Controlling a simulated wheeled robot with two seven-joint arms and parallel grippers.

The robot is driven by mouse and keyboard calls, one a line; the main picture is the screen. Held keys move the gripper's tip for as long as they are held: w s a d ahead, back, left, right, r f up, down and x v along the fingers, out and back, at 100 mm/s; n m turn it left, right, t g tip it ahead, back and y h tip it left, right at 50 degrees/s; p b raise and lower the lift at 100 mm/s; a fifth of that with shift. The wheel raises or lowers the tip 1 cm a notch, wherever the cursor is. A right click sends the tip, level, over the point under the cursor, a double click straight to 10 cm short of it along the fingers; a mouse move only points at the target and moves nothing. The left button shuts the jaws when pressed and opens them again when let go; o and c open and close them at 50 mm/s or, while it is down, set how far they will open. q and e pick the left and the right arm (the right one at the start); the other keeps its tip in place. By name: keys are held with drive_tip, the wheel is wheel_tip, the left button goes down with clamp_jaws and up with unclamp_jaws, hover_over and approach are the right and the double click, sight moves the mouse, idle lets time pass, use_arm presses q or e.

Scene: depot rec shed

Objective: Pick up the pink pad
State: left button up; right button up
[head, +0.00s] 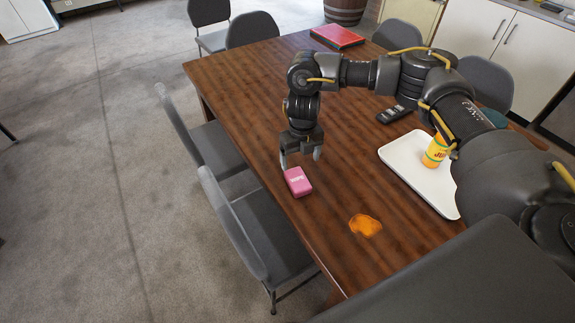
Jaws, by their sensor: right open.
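The pink pad (298,181), a small block with faint pale lettering on top, lies near the left edge of the wooden table. My right gripper (301,159) points down just behind the pad, with its two fingers apart and nothing between them. One finger is close to the pad's far left corner; I cannot tell whether it touches. My left gripper is out of view.
Grey chairs (262,235) line the table's left side.

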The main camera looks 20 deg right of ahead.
drive_tip(key=shift+w+f, duration=0.15)
drive_tip(key=shift+f, duration=0.15)
hover_over(298, 179)
wheel_tip(298, 179, down, 4)
drive_tip(key=shift+d+f, duration=0.1)
drive_tip(key=shift+f, duration=0.35)
drive_tip(key=shift+f+p, duration=0.45)
drive_tip(key=shift+p, duration=0.1)
wheel_tip(298, 179, down, 4)
drive_tip(key=shift+f+p, duration=0.1)
drive_tip(key=shift+p, duration=0.35)
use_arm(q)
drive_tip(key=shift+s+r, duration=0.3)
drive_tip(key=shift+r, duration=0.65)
use_arm(e)
drive_tip(key=shift+c, duration=0.4)
drive_tip(key=c, duration=1)
